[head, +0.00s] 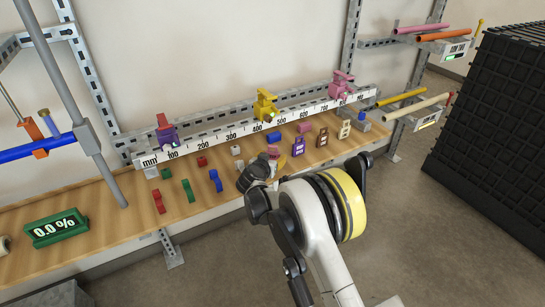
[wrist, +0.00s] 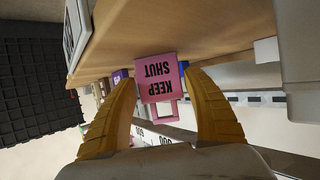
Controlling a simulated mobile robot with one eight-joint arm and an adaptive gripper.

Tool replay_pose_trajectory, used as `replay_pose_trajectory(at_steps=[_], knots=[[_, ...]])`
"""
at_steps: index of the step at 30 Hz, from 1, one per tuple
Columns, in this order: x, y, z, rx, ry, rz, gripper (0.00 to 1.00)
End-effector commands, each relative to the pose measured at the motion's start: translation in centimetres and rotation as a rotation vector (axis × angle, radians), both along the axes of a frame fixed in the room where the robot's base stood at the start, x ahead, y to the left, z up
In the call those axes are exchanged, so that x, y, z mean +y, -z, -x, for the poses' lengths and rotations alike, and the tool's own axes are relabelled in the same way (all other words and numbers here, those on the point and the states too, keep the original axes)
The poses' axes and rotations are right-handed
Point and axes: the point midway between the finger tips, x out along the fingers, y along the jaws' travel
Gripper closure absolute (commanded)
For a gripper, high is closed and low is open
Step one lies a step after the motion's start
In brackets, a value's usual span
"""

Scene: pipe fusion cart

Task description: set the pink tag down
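The pink tag (wrist: 160,68) reads KEEP SHUT, upside down in the wrist view, with its loop towards the bottom of the picture. It sits between the two yellow fingertips of my gripper (wrist: 159,84), which close on its sides. In the head view my gripper (head: 279,163) is over the wooden bench (head: 225,176), and the tag (head: 272,151) shows only as a small pink patch, partly hidden by my wrist. I cannot tell whether the tag's lower edge touches the bench.
Purple (head: 298,146), brown (head: 322,138) and beige (head: 344,130) tags stand to the right. A pink block (head: 304,127) lies behind. Red, green and blue pieces lie to the left. A ruler rail (head: 220,135) with purple, yellow and pink clamps runs along the back.

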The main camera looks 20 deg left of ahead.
Motion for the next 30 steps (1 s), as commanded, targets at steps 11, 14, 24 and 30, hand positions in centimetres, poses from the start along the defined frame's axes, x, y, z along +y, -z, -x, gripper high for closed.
replay_pose_trajectory(at_steps=[11, 14, 24, 30], knots=[[0.0, -0.3, 0.0, 0.0, 0.0, 0.0, 0.31], [0.0, -0.9, 1.0, 0.0, -0.001, 0.001, 0.31], [-0.6, -3.9, 7.8, 0.0, -0.002, -0.001, 0.31], [-0.8, -4.8, 10.4, 0.0, -0.001, 0.0, 0.31]])
